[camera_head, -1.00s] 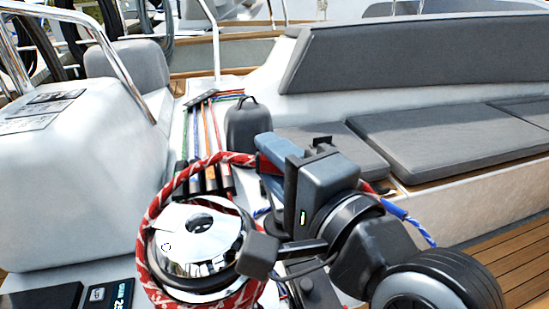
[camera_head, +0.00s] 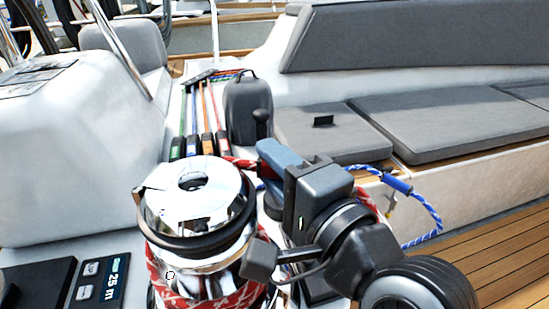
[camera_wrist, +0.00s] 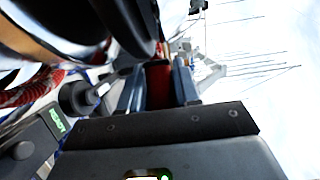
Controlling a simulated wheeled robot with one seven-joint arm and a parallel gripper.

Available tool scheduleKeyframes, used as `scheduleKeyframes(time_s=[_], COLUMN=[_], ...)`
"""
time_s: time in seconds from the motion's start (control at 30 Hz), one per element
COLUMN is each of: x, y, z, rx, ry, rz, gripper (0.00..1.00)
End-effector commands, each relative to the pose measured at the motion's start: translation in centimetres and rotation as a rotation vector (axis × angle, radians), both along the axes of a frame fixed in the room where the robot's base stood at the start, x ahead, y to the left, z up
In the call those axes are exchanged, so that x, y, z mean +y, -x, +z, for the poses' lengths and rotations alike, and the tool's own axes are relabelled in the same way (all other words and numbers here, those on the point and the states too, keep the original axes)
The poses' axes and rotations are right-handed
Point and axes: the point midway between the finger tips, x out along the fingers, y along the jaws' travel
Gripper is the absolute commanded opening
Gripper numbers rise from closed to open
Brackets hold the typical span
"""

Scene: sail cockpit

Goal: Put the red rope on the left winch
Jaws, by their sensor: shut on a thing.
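The chrome winch (camera_head: 192,195) with a black ring near its top stands upright at left centre in the head view. The red rope (camera_head: 205,292) with white flecks lies around its lower drum, below the black ring. More of the rope (camera_head: 240,163) runs from behind the winch to my gripper (camera_head: 266,166). My gripper is right of the winch, near its top, with blue-grey fingers shut on the rope. In the wrist view the rope (camera_wrist: 158,86) shows between the two fingers. The far side of the winch is hidden.
A blue rope (camera_head: 428,215) hangs in a loop to the right of my arm. Rope clutches (camera_head: 200,146) and a dark grey upright object (camera_head: 247,112) stand behind the winch. A control panel (camera_head: 98,280) is at lower left, and grey seat cushions (camera_head: 450,130) are at right.

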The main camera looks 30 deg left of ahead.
Motion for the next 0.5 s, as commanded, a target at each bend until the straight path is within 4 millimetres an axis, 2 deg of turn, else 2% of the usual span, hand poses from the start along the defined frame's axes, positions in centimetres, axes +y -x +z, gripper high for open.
scheduleKeyframes(time_s=[0.13, 0.5], x=[-0.01, -0.01], y=[-0.01, 0.0], z=[-1.05, -1.05], rx=[0.0, 0.0], ry=[-0.001, -0.001], rz=[0.0, 0.0], gripper=[0.0, 0.0])
